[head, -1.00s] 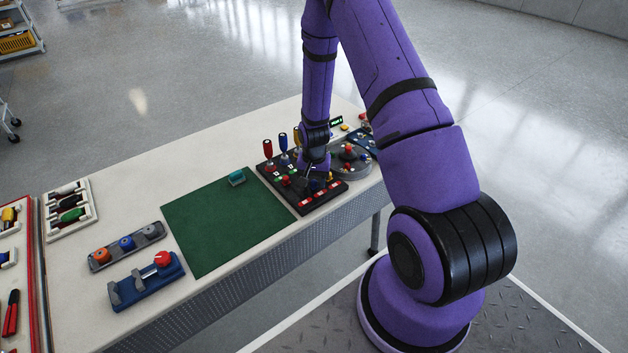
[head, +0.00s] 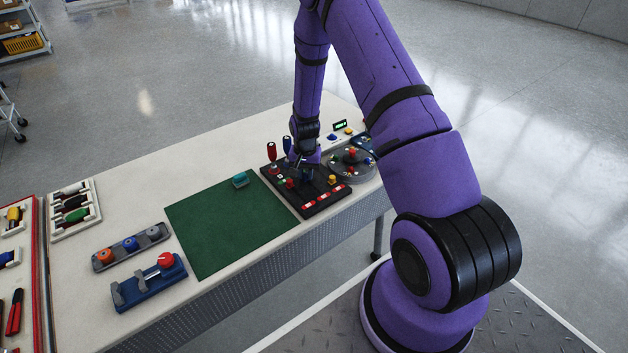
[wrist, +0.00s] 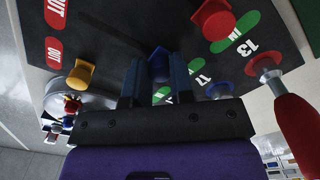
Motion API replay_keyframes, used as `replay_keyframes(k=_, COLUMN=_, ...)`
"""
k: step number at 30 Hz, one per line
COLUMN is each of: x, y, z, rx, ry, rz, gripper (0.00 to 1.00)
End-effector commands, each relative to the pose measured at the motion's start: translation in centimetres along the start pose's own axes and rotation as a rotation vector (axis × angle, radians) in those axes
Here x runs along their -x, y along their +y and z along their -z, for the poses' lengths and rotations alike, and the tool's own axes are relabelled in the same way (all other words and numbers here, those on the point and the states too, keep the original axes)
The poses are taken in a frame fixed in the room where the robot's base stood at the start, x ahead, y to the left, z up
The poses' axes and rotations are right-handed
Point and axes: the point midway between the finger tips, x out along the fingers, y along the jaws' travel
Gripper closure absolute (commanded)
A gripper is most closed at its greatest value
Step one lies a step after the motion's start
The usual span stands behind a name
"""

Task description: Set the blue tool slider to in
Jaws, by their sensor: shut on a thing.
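The dark control panel (head: 312,207) sits right of the green mat, with red OUT labels along its front edge. My gripper (head: 304,172) reaches down over its back half. In the wrist view, my gripper (wrist: 156,78) has the blue slider knob (wrist: 158,64) between its two fingers and is shut on it. Green labels show just past the fingers, partly hidden by them. The red slider knob (wrist: 213,18) stands by a green IN label (wrist: 237,33). The yellow slider knob (wrist: 80,73) is on the other side, nearer the red OUT labels (wrist: 53,48).
A red-handled lever (wrist: 292,115) stands close by my gripper; a blue-handled lever (head: 286,143) is also at the panel's back. A round grey turntable (head: 352,163) is right of the panel. The green mat (head: 228,222) is mostly bare.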

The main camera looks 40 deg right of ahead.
Motion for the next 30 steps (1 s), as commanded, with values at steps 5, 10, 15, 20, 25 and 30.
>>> replay_keyframes(k=5, x=0.0, y=-0.8, z=0.8, rx=0.000, ry=0.001, rz=0.000, gripper=1.00)
replay_keyframes(k=10, x=0.1, y=-0.8, z=0.9, rx=0.000, ry=0.003, rz=0.002, gripper=1.00)
replay_keyframes(k=15, x=0.1, y=-0.9, z=0.9, rx=0.000, ry=0.004, rz=0.003, gripper=0.55)
replay_keyframes(k=20, x=0.1, y=-0.8, z=0.8, rx=0.000, ry=0.002, rz=0.001, gripper=0.52)
replay_keyframes(k=25, x=0.2, y=-0.8, z=0.8, rx=0.000, ry=0.001, rz=0.001, gripper=0.52)
replay_keyframes(k=30, x=1.7, y=-0.8, z=0.8, rx=0.000, ry=0.002, rz=0.001, gripper=0.52)
